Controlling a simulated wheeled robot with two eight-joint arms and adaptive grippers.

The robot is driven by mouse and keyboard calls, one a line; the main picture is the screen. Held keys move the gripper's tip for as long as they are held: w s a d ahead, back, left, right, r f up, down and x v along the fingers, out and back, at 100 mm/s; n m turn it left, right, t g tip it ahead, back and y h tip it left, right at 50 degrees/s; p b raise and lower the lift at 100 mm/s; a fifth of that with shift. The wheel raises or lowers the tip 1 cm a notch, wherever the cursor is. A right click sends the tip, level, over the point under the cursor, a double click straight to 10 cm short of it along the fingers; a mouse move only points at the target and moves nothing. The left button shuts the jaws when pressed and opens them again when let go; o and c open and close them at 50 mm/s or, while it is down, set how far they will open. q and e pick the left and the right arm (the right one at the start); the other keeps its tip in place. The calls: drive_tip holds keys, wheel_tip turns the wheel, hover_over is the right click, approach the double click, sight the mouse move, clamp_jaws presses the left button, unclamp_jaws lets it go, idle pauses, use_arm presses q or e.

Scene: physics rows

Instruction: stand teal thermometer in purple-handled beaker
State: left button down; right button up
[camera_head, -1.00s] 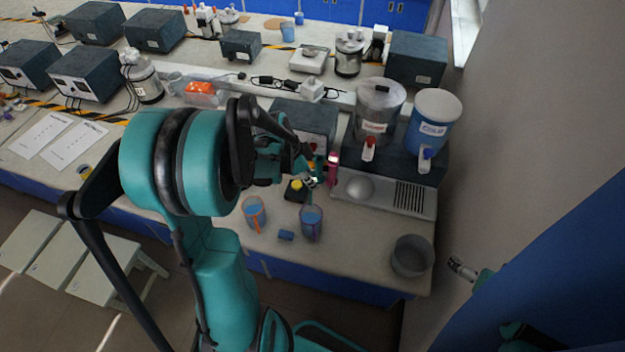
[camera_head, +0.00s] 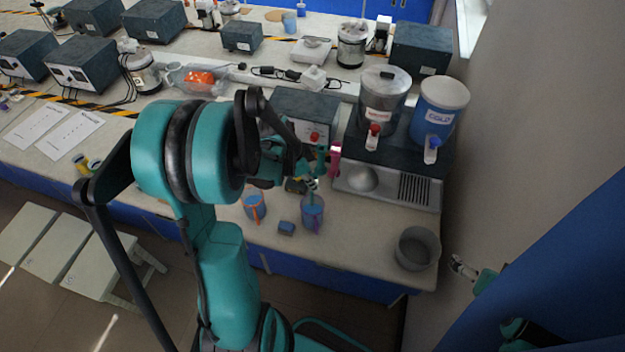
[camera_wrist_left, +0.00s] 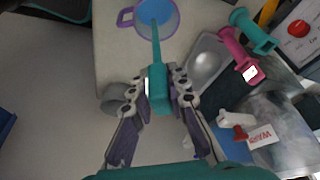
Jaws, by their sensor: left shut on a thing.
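My left gripper (camera_head: 312,184) is shut on the teal thermometer (camera_wrist_left: 157,90), gripping its thick handle; its thin stem points away from the fingers. The purple-handled beaker (camera_head: 313,214), with blue contents, stands on the bench just below the gripper in the head view. In the left wrist view the beaker (camera_wrist_left: 170,24) is at the top, its purple handle to the left. The stem's far end overlaps the beaker's mouth there; I cannot tell how deep it reaches. My right gripper (camera_head: 462,266) is at the lower right, away from the bench, its fingers too small to judge.
A pink-handled object (camera_head: 335,160) is close behind the gripper. A grey bowl (camera_head: 416,248) is at the right front corner.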

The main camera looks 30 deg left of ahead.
use_arm(q)
drive_tip(key=shift+f+b, duration=2.8)
drive_tip(key=shift+f, duration=0.45)
drive_tip(key=c, duration=1.4)
unclamp_jaws()
drive_tip(key=shift+r, duration=0.15)
drive_tip(key=v, duration=1.1)
drive_tip(key=shift+r, duration=0.35)
drive_tip(key=shift+s+a, duration=0.1)
drive_tip(key=s+d+f+n+t+y+b, duration=0.1)
drive_tip(key=s+d+f+n+t+b, duration=0.1)
drive_tip(key=d, duration=0.5)
drive_tip(key=s+d+f+n+t+y+b, duration=0.2)
drive_tip(key=s+d+f+n+b, duration=0.2)
drive_tip(key=s+d+n+b, duration=0.2)
drive_tip(key=shift+d+n+b, duration=0.35)
drive_tip(key=shift+n+b, duration=0.15)
drive_tip(key=shift+n, duration=0.1)
